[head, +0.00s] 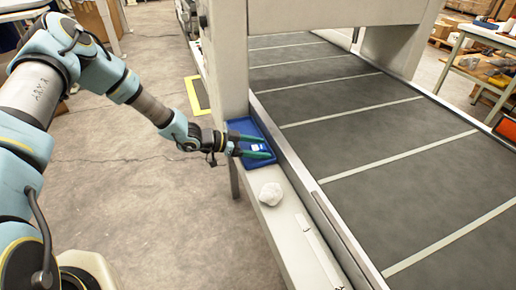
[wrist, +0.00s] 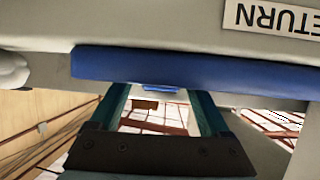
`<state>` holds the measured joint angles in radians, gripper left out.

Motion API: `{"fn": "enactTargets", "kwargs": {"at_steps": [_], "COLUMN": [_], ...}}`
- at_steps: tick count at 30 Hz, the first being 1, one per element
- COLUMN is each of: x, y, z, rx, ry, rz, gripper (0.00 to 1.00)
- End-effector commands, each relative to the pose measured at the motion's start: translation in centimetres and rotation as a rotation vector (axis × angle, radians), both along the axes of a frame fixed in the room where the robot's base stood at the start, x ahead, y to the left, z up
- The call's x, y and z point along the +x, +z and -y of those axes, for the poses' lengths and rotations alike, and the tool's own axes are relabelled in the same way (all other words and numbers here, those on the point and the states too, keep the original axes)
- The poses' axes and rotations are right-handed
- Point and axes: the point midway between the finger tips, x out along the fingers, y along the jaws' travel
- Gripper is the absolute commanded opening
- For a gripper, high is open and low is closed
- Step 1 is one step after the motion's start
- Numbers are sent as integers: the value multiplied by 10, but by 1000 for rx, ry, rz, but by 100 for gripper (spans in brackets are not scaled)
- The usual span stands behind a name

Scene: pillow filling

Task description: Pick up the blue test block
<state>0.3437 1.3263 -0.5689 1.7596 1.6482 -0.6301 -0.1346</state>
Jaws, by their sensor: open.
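The blue test block (head: 257,147), with a pale label on top, appears between my fingers in the head view. It is at the blue tray (head: 240,125), which lies on the pale ledge beside the conveyor. My gripper (head: 264,147) is open, its two green fingers reaching across the tray with one on each side of the block. In the wrist view, the fingers of my gripper (wrist: 160,91) are spread apart, and a small blue piece, likely the block (wrist: 161,88), shows between them below the tray's edge (wrist: 190,66). Contact between fingers and block cannot be made out.
A white crumpled lump (head: 271,194) sits on the ledge (head: 292,236) near the tray. The dark conveyor belt (head: 360,130) runs behind a metal rail (head: 318,205). A machine post (head: 227,60) stands just beyond the tray. The floor left of the ledge is open.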

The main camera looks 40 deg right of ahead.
Motion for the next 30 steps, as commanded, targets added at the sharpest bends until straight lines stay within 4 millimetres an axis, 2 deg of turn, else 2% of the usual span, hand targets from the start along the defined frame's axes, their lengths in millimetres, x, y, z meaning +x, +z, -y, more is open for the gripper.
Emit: {"fn": "enactTargets", "kwargs": {"at_steps": [7, 27, 30], "x": [0, 0, 0], "y": [-1, 0, 0], "z": [1, 1, 1], "rx": [-1, 1, 0], "ry": [1, 1, 1], "rz": [1, 1, 0], "gripper": [78, 2, 0]}}
